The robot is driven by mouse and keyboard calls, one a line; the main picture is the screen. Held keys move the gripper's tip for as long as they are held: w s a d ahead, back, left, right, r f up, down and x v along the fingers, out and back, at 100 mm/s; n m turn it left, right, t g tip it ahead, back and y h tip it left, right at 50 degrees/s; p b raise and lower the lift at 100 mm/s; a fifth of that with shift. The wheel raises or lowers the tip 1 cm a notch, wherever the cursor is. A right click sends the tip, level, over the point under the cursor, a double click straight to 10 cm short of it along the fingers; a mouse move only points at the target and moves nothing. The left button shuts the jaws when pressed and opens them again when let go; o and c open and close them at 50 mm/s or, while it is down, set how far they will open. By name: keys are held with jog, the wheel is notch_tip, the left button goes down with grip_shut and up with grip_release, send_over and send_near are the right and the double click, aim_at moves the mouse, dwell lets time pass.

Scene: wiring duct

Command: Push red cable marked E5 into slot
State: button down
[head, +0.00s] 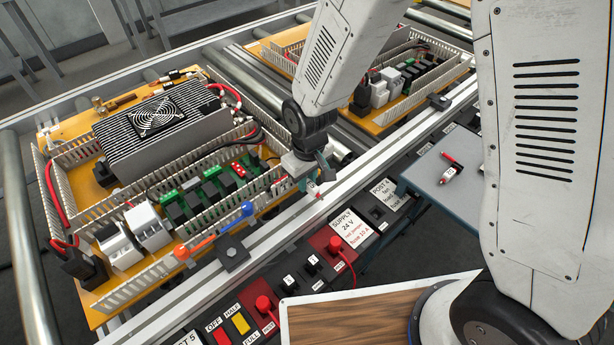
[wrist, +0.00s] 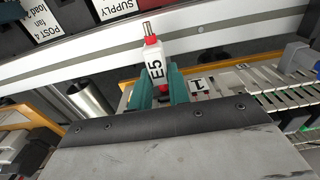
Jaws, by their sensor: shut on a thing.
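My gripper (head: 310,181) is over the near right corner of the closest wiring panel, by the metal rail. In the wrist view its teal fingers (wrist: 158,92) are shut on the red cable's end (wrist: 155,70), which has a white sleeve marked E5 and a bare metal tip pointing away from my gripper. Only a small red bit of the cable (head: 320,196) shows in the head view. The slotted duct (head: 265,198) runs along the panel's near edge; its slots (wrist: 268,97) show at the right in the wrist view. The cable end is apart from those slots.
A finned fan unit (head: 157,120) and a row of terminal modules (head: 205,195) stand on the panel. Switches and a supply label (head: 351,228) line the front. A blue side table (head: 440,185) holds another marked red piece.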

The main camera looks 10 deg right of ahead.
aim_at(308, 182)
jog(key=shift+f, duration=0.55)
jog(key=c, duration=1.3)
grip_release()
jog(key=shift+o, duration=0.2)
notch_tip(308, 182, up, 8)
jog(key=shift+s+d+f, duration=0.1)
jog(key=shift+s, duration=0.05)
jog(key=shift+g+h, duration=0.4)
jog(key=shift+g, duration=0.3)
jog(key=s, duration=0.1)
jog(key=s+d, duration=0.2)
jog(key=shift+s+r, duration=0.25)
jog(key=s+d+r+m+t, duration=0.1)
jog(key=s+d+r+m, duration=0.2)
jog(key=s+d+r, duration=0.5)
jog(key=s+d+r+m+t, duration=0.1)
jog(key=s+d+r+m, duration=0.2)
jog(key=s+d+r, duration=0.4)
jog(key=d+r, duration=0.3)
jog(key=r, duration=0.3)
jog(key=shift+s+d+r+m+y, duration=0.15)
jog(key=shift+s+d+m+y, duration=0.15)
jog(key=shift+s+m, duration=0.1)
